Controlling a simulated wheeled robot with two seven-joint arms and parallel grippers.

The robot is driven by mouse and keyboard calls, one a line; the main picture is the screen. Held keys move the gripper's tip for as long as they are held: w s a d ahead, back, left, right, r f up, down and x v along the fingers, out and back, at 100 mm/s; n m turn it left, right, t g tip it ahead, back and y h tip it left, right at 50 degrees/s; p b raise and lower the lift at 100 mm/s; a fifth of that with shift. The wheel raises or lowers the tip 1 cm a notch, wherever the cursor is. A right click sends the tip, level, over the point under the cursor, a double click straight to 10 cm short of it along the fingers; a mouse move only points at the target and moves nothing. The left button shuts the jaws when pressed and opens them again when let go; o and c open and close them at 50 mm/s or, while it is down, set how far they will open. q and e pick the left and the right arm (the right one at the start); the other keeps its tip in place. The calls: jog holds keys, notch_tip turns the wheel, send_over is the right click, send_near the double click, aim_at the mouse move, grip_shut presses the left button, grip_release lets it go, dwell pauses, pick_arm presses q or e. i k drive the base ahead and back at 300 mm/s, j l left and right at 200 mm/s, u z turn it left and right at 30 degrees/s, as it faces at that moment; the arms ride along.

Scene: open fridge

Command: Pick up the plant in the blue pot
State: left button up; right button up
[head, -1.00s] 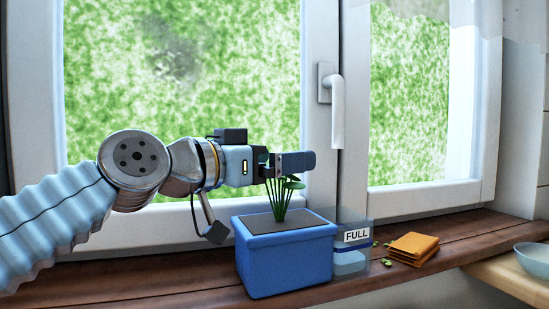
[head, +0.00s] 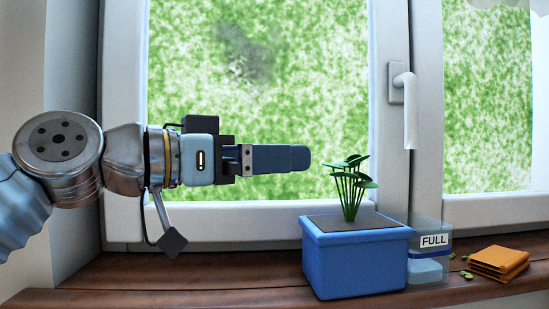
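The plant (head: 352,184) has several thin green stems with leaves at the top. It stands upright in dark soil in the blue pot (head: 354,265), a box-shaped planter on the wooden sill. My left gripper (head: 300,158) comes in from the left and points right. Its fingertips are to the left of the plant at about the height of its leaves, apart from it in the picture. I see the fingers edge-on as one dark blue shape, so their opening is hidden. Nothing held shows at the fingertips. My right gripper is not in view.
A clear container labelled FULL (head: 432,240) stands close to the pot's right side. Orange packets (head: 498,262) and small green bits lie further right. The window handle (head: 408,110) hangs behind, above the container. The wooden sill (head: 190,275) left of the pot is clear.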

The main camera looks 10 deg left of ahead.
aim_at(352, 253)
jog(key=k, duration=1.5)
